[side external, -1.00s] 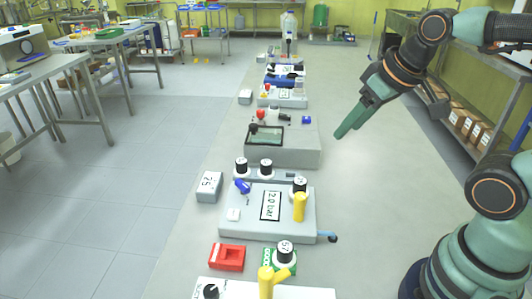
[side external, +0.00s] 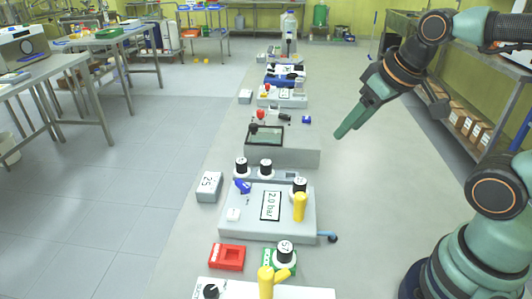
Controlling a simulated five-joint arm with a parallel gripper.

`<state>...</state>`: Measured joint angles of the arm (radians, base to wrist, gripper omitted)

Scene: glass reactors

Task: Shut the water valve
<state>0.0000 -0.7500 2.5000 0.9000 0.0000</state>
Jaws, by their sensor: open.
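My gripper (side external: 349,121) has green fingers and hangs in the air above the right part of the bench, open and empty. It is apart from every device. No valve carries a readable water label, so I cannot tell which one is the water valve. A blue lever (side external: 242,186) sits at the left back of the grey box marked 2.0 bar (side external: 250,219). A yellow handle (side external: 299,207) stands upright on its right side. A blue-tipped rod (side external: 330,238) sticks out at its right. Another yellow handle (side external: 266,281) stands on the nearest white panel.
A grey unit with a dark screen (side external: 265,141) stands left of my gripper, with a red knob (side external: 261,114) behind it. Black-capped bottles (side external: 241,167) stand between the devices. The bench (side external: 375,190) is clear on the right.

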